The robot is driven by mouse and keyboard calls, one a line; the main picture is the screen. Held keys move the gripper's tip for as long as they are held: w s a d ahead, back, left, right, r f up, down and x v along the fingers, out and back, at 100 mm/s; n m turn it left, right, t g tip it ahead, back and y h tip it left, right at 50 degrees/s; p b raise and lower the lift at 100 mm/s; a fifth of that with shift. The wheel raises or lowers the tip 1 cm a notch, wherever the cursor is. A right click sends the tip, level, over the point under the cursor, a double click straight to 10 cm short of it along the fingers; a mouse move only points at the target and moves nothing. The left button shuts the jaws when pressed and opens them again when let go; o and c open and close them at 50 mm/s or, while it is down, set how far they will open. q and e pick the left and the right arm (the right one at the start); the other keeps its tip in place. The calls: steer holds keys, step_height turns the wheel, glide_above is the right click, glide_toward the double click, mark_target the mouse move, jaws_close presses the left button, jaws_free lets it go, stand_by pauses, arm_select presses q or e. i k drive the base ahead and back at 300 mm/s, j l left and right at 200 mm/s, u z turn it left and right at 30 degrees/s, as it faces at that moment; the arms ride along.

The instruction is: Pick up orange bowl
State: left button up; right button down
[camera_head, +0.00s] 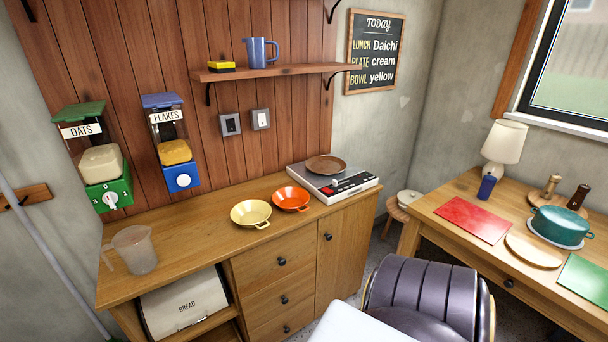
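An orange bowl (291,199) with small handles stands upright on the wooden cabinet top (190,228). It is right of a yellow bowl (250,213), close beside it, and left of a grey appliance (333,183) with a brown plate on it. The inside of the orange bowl looks empty. Neither of my grippers shows in the head view.
A clear measuring jug (133,250) stands at the cabinet's left. Oats (99,160) and flakes (173,147) dispensers hang above. A dark chair (430,300) stands in front at the right, beside a desk (450,205). The cabinet top between jug and yellow bowl is clear.

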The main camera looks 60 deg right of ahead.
mark_target(288, 199)
steer(key=z, duration=1.75)
steer(key=i+l, duration=0.15)
steer(key=i, duration=0.35)
steer(key=i+l+z, duration=0.1)
steer(key=i, duration=0.4)
steer(key=i+l, duration=0.2)
steer(key=i, duration=0.25)
steer(key=k+l, duration=0.1)
steer(key=l, duration=0.25)
steer(key=z, duration=0.05)
